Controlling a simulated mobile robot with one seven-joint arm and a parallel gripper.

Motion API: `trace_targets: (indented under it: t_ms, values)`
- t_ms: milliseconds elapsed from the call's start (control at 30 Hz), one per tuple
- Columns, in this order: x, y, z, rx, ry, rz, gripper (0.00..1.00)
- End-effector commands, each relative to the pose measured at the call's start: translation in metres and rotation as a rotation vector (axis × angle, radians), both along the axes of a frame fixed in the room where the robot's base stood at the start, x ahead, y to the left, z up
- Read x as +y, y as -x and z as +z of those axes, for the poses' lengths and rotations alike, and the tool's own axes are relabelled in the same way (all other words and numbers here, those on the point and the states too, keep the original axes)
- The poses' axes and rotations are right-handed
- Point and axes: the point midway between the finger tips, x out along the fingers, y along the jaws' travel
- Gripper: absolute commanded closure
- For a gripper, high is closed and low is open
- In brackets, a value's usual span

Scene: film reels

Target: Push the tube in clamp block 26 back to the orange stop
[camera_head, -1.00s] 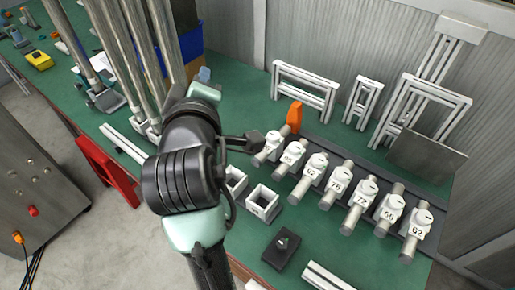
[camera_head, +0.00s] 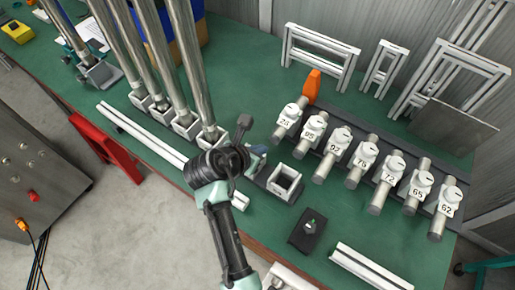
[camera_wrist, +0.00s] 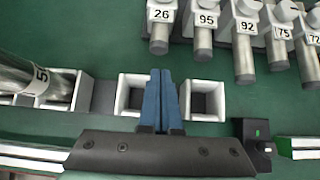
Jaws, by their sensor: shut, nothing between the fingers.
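Clamp block 26 (camera_head: 288,119) is the leftmost in the row on the bench; its label also shows in the wrist view (camera_wrist: 161,14). Its grey tube (camera_head: 278,134) lies through it, and the front end sticks out towards me, also in the wrist view (camera_wrist: 159,42). The orange stop (camera_head: 312,86) stands behind the block, close to the tube's back end; I cannot tell whether they touch. My gripper (camera_head: 258,151) is in front of block 26 and apart from the tube. In the wrist view its blue fingers (camera_wrist: 160,74) are shut and empty, above white square sockets.
More numbered clamp blocks with tubes, such as 95 (camera_head: 312,128), stand close on the right. Tall tubes (camera_head: 194,60) stand upright in sockets on the left. A black box (camera_head: 309,231) and an empty white socket (camera_head: 284,182) lie in front of the row.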

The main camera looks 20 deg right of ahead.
Motion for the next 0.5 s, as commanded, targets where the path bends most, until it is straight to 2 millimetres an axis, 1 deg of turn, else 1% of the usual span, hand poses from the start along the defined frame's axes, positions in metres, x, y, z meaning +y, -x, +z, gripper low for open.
trace_targets:
  t_ms: [33, 200, 400, 500]
  values:
    - [-0.007, -0.005, -0.009, 0.001, -0.001, -0.003, 1.00]
    - [-0.023, -0.017, -0.029, -0.002, -0.001, -0.002, 1.00]
    - [-0.033, -0.025, -0.042, -0.003, -0.002, -0.002, 1.00]
    - [-0.035, -0.027, -0.043, -0.005, -0.002, -0.001, 1.00]
